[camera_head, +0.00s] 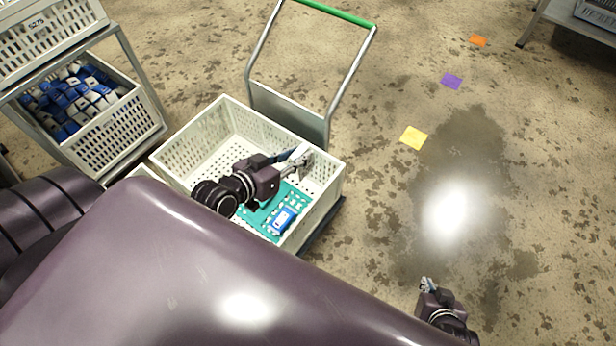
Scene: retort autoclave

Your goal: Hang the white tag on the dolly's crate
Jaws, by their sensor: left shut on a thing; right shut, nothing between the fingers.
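The dolly (317,128) has a grey frame and a green-topped handle. A cream perforated crate (176,149) stands on it. My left gripper (302,156) reaches over the crate from the left, near its far right wall. It is shut on a small white thing at its fingertips, which looks like the white tag; the fingers hide most of it. I cannot tell whether it touches the crate's rim. My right gripper (427,285) is shut and empty, low over the floor right of the crate.
Inside the crate lie a teal perforated sheet (255,222) and a blue-and-white pack (284,219). A rack at the left holds a crate of blue and white packs (72,100).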

